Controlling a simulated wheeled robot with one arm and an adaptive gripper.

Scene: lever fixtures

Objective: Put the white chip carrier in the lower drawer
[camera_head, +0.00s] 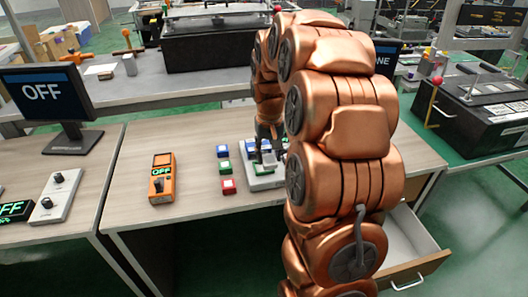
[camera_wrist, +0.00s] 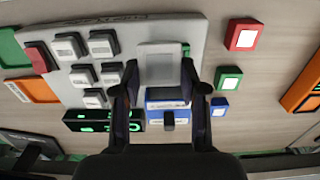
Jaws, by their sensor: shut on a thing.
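In the wrist view a white chip carrier (camera_wrist: 160,62) sits between the fingertips of my gripper (camera_wrist: 160,78), which is shut on it. It is over the edge of a light grey board (camera_wrist: 170,30); I cannot tell whether it still touches the board. In the head view my gripper (camera_head: 267,150) is low over that board (camera_head: 262,182), and my arm hides much of it. An open drawer (camera_head: 402,245) with a pale inside and a wooden front sticks out under the table's right side. My arm covers its left part, and no second drawer shows.
Several white-topped blocks (camera_wrist: 105,43) sit on the board. Red, green and blue blocks (camera_head: 224,168) stand left of it, with an orange device (camera_head: 162,178) farther left. A monitor (camera_head: 45,95) reads OFF. The table's front middle (camera_head: 200,215) is clear.

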